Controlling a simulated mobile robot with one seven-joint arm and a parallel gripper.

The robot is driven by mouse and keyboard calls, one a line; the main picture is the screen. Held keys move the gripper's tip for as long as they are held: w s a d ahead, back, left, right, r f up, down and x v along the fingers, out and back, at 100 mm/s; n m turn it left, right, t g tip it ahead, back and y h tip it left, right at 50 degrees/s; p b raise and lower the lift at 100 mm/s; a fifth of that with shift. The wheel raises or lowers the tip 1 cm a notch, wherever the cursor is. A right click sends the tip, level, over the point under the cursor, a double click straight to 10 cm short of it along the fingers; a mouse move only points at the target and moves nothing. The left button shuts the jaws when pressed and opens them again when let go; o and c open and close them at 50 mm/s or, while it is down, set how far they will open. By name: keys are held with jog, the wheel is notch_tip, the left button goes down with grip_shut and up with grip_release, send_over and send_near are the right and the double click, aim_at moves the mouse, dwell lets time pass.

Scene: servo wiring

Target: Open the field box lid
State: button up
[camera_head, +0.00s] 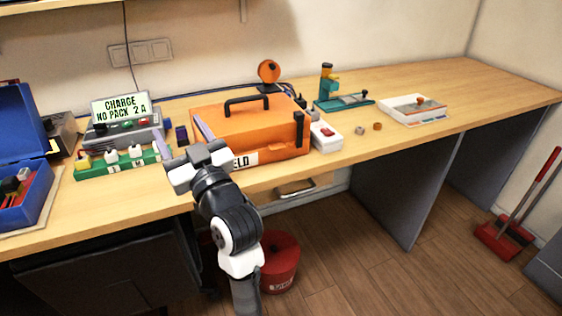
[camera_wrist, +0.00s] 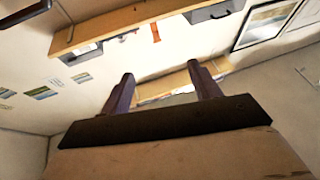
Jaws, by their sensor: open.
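The field box (camera_head: 262,140) is an orange case on the bench with a white label on its front, partly hidden by my gripper and reading "ELD". Its lid (camera_head: 250,118) is down and carries a black handle (camera_head: 248,103). A black latch-like part (camera_head: 299,130) is at its right front corner. My gripper (camera_head: 193,128) is at the box's front left corner with its fingers pointing up. I cannot tell whether it touches the box. In the wrist view my gripper (camera_wrist: 163,85) shows two purple fingers spread apart with nothing between them.
A green block with white knobs (camera_head: 122,161) and a charger with a "CHARGE" display (camera_head: 122,109) stand left of the box. A white switch unit (camera_head: 326,136) sits close on its right. A blue open box (camera_head: 25,165) is far left. A shelf (camera_wrist: 150,18) shows in the wrist view.

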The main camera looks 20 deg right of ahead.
jog(key=s+d+f+m+g+h+b, duration=0.1)
jog(key=d+f+h, duration=0.1)
jog(key=d+f, duration=0.35)
jog(key=s+d+f+m+g+h, duration=0.1)
jog(key=d+f+h, duration=0.15)
jog(key=d, duration=0.55)
jog(key=m+g+h, duration=0.1)
jog(key=m+g, duration=0.1)
send_near(279, 149)
jog(key=w+p, duration=0.1)
jog(key=w, duration=0.3)
jog(key=w+p, duration=0.1)
jog(key=w, duration=0.3)
jog(key=shift+w+a+f, duration=0.15)
jog(key=shift+a+f, duration=0.05)
jog(key=shift+a, duration=0.05)
grip_shut()
jog(key=shift+r, duration=0.1)
